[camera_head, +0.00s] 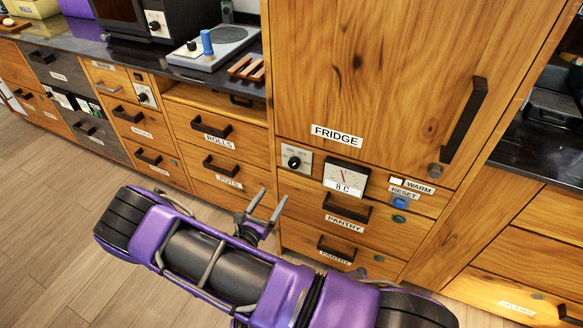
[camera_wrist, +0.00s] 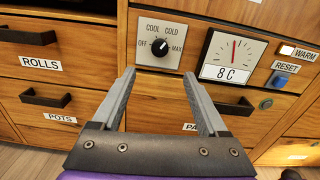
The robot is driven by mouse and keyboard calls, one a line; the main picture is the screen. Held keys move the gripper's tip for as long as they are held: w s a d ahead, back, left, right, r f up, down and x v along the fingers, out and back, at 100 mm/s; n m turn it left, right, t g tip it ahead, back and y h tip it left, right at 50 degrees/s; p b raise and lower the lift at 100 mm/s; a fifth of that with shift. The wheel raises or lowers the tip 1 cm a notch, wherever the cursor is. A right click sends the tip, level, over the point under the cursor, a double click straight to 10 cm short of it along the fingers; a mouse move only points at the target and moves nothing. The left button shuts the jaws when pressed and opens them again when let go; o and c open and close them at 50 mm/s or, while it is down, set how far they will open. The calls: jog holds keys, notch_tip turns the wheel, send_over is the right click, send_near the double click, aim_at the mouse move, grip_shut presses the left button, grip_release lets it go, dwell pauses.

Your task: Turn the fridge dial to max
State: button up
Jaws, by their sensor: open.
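The fridge dial (camera_head: 294,162) is a round black knob on a pale plate below the door labelled FRIDGE (camera_head: 337,134). In the wrist view the dial (camera_wrist: 160,47) has the marks OFF, COOL, COLD and MAX around it. A small white mark shows on the knob's upper part, but I cannot tell exactly which label it faces. My gripper (camera_head: 270,204) is open and empty, in front of the drawers and a little below the dial. In the wrist view its fingertips (camera_wrist: 158,74) are spread below the dial plate, apart from the knob.
Right of the dial, a gauge (camera_wrist: 232,58) reads 8 C with its needle near upright. Further right are a WARM light (camera_wrist: 287,50) and a blue RESET button (camera_wrist: 277,79). Drawer handles (camera_wrist: 46,98) stick out below and left. The fridge handle (camera_head: 464,119) juts out.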

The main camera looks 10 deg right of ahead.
aim_at(292, 165)
jog(key=x, duration=1.3)
jog(key=shift+w+d, duration=0.15)
grip_shut()
